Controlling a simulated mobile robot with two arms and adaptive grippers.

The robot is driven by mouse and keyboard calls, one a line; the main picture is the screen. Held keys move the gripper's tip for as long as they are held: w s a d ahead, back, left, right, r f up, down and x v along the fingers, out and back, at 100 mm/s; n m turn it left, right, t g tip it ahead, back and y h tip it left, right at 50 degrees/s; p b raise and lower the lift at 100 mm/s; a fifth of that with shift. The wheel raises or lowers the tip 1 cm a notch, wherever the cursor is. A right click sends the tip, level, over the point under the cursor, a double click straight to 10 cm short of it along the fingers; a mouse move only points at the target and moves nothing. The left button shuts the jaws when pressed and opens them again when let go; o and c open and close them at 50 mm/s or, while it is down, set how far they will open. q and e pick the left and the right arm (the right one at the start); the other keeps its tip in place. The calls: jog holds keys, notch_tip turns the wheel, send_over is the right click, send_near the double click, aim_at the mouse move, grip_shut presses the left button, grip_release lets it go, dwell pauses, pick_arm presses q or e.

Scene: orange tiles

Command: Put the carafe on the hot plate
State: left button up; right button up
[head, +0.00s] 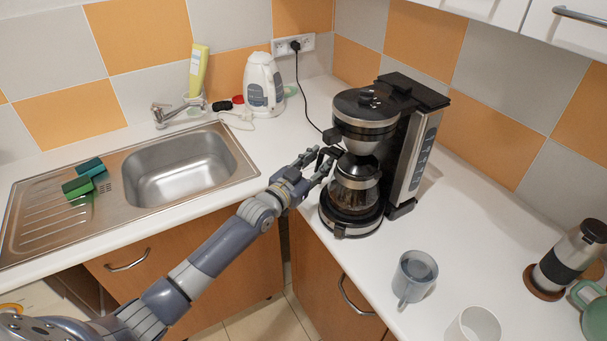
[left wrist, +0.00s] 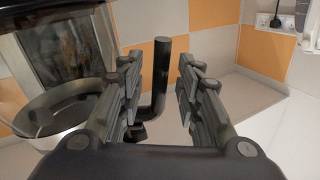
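The coffee maker (head: 415,150) stands on the counter right of the sink. The glass carafe (head: 354,190), with dark content or tint, is under the filter basket (head: 364,120), over the round base where the hot plate is; the exact contact is hard to see. My left gripper (head: 324,160) is beside the carafe, at its handle side. The black handle (left wrist: 161,75) stands between the open fingers, with gaps on both sides. My right gripper is out of view.
A grey mug (head: 414,277) and a white cup (head: 473,325) stand in front of the machine. A steel-and-black container (head: 568,258) stands on a brown coaster at right. A white kettle (head: 263,85) is at the back. The sink (head: 178,167) lies left.

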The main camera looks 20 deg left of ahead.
pick_arm(q)
jog(key=b+v, duration=0.1)
jog(key=v, duration=1)
jog(key=shift+a, duration=0.15)
